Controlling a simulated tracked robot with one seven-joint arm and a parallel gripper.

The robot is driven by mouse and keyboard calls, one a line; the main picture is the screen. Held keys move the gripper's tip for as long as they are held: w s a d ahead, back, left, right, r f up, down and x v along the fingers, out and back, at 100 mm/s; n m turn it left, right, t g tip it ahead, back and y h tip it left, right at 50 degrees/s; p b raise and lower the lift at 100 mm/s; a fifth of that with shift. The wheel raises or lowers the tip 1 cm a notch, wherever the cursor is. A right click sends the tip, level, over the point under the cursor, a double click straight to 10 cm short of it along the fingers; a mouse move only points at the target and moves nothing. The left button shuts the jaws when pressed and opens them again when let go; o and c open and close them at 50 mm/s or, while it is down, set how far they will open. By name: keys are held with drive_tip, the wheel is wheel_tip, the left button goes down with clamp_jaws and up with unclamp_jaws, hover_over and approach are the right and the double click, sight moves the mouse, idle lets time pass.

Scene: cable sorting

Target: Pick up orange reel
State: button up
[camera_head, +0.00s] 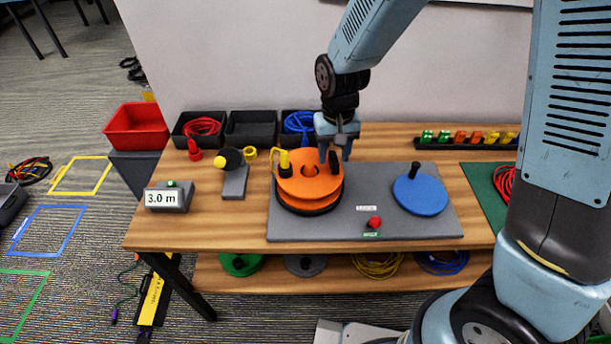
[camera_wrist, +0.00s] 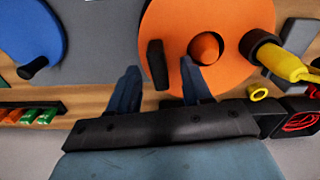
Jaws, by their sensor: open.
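The orange reel (camera_head: 312,189) lies flat on a grey board on the table, with a cone-shaped centre hub. It also shows in the wrist view (camera_wrist: 185,25). A dark upright handle (camera_wrist: 157,65) stands near its rim. My gripper (camera_head: 335,157) is open and empty, pointing down at the reel's back right edge. In the wrist view the handle appears between my two fingertips (camera_wrist: 158,72). I cannot tell whether the fingers touch it.
A yellow and black part (camera_head: 284,161) stands at the reel's left rim. A blue disc (camera_head: 420,195) with a black knob lies to the right, and a red button (camera_head: 374,222) in front. Dark bins (camera_head: 251,128) stand behind. The grey board (camera_head: 365,190) is bare between reel and disc.

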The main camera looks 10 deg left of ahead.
drive_tip(key=shift+f, duration=1)
drive_tip(key=shift+c, duration=0.4)
clamp_jaws()
